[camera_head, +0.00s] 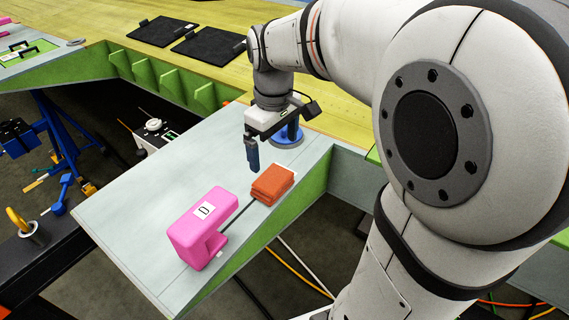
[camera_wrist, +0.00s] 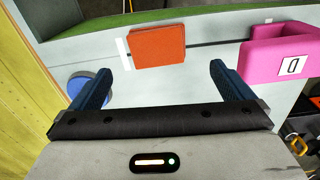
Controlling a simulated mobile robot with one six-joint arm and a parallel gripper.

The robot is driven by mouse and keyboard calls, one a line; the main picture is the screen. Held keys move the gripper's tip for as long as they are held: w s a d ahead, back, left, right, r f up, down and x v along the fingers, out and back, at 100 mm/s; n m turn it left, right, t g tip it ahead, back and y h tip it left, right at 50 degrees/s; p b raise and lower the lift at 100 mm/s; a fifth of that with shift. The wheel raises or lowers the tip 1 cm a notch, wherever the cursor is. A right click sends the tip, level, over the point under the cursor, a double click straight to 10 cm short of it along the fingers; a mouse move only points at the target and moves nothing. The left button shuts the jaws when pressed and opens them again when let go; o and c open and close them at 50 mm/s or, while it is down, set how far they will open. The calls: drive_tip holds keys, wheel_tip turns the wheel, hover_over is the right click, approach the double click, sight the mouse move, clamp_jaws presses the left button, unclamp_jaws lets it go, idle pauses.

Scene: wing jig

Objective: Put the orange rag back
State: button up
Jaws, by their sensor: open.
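The orange rag (camera_head: 271,185) is a folded, block-like bundle lying on the light grey panel, near its right edge. It also shows in the wrist view (camera_wrist: 158,47), beyond my fingertips. My gripper (camera_head: 252,158) points down above the panel, a little behind and left of the rag in the head view. In the wrist view my gripper (camera_wrist: 160,82) has its two blue fingers wide apart with nothing between them. The fingers are apart from the rag.
A pink block marked D (camera_head: 200,228) stands on the panel (camera_head: 135,215) near the rag. A round blue piece (camera_head: 288,135) is behind my gripper, and shows in the wrist view (camera_wrist: 90,86). Black mats (camera_head: 208,45) lie on the yellow surface. The panel's left part is clear.

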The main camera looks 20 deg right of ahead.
drive_tip(key=s+f+m+t, duration=0.2)
drive_tip(key=s+m, duration=0.4)
drive_tip(key=s, duration=0.7)
drive_tip(key=shift+s+f+m+t, duration=0.15)
drive_tip(key=shift+m+t, duration=0.15)
drive_tip(key=shift+t, duration=0.3)
drive_tip(key=shift+f, duration=0.1)
drive_tip(key=shift+d+f+b, duration=0.1)
drive_tip(key=shift+f+b, duration=0.7)
drive_tip(key=shift+f, duration=0.05)
